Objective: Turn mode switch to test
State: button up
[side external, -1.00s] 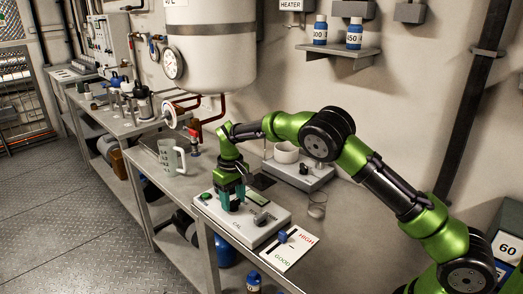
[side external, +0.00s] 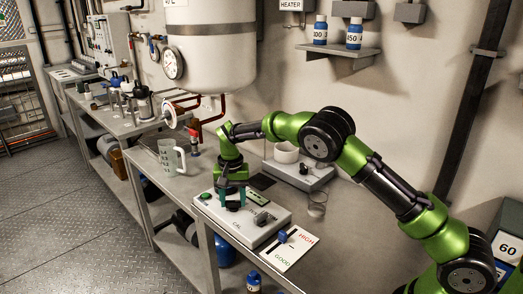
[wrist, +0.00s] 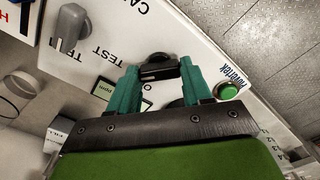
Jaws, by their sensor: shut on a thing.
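The pale instrument box (side external: 240,234), marked CAL, lies on the bench and also fills much of the wrist view (wrist: 185,35). My gripper (side external: 233,203) points down over its rear left part. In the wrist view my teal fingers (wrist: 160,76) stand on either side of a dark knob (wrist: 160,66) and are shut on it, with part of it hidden. A TEST label (wrist: 105,54) is printed to the left of the knob. A grey lever (wrist: 72,25) stands farther left, beside more lettering.
A green button (wrist: 228,92) is right of my fingers, and a small ppm display (wrist: 104,92) is left. A clear jug (side external: 172,158) stands to the left on the bench.

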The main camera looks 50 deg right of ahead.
aim_at(233, 201)
jog(key=shift+m, duration=1.6)
jog(key=o, duration=1.1)
jog(key=shift+c, duration=0.2)
jog(key=shift+r, duration=0.15)
notch_tip(233, 201, up, 17)
